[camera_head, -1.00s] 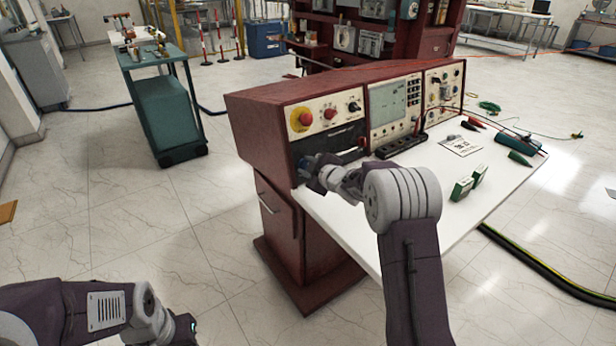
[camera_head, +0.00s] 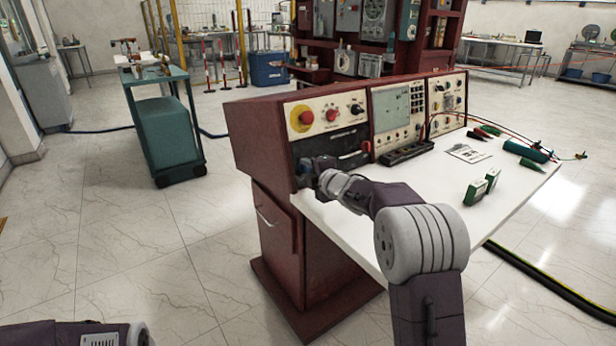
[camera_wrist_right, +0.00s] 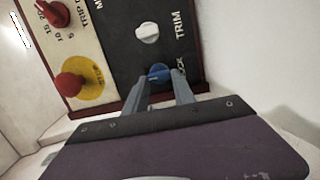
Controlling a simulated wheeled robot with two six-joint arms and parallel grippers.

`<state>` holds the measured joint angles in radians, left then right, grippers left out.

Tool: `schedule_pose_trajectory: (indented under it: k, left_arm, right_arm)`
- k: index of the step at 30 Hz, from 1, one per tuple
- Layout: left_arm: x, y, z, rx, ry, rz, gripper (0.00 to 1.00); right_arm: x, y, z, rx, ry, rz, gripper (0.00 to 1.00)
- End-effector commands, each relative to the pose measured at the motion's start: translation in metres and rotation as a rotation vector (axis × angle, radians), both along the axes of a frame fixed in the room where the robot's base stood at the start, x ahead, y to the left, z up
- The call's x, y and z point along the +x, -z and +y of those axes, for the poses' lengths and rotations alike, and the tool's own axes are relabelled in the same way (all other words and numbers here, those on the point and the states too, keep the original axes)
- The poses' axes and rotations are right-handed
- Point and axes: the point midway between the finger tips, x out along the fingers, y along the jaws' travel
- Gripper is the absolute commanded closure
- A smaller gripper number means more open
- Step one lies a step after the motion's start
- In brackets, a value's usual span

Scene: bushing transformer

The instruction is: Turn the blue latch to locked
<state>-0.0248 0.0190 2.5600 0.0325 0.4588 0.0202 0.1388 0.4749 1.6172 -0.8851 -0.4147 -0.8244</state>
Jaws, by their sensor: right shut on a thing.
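The blue latch (camera_wrist_right: 158,71) is on the black panel of the red console, beside the partly covered lettering ending in "CK". My right gripper (camera_wrist_right: 161,82) has its two fingers on either side of the latch and is shut on it. In the head view my right gripper (camera_head: 306,172) reaches the left end of the console's dark lower panel, and the latch is mostly hidden there. The latch's exact angle is hard to tell. My left gripper is out of view; only part of the left arm shows at the bottom left.
A white knob (camera_wrist_right: 147,32) marked TRIM and a red button (camera_wrist_right: 70,84) on a yellow disc are near the latch. The white worktop (camera_head: 415,190) holds green boxes (camera_head: 481,187) and leads. A teal cart (camera_head: 165,135) stands apart on the left.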

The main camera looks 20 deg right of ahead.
Motion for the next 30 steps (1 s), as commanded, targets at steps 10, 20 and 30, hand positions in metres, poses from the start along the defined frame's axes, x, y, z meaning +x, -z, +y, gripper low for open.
schedule_pose_trajectory:
  k: [10, 20, 30]
  left_arm:
    - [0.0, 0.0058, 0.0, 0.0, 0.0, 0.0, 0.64]
    - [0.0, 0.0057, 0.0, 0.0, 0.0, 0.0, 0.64]
    - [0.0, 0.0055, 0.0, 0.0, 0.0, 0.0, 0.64]
  right_arm:
    - [-0.0002, 0.0015, 0.0003, -0.036, -0.01, -0.011, 1.0]
    - [-0.0002, 0.0015, 0.0003, -0.036, -0.01, -0.01, 0.58]
    - [-0.0007, 0.0006, 0.0, -0.034, -0.009, -0.012, 0.47]
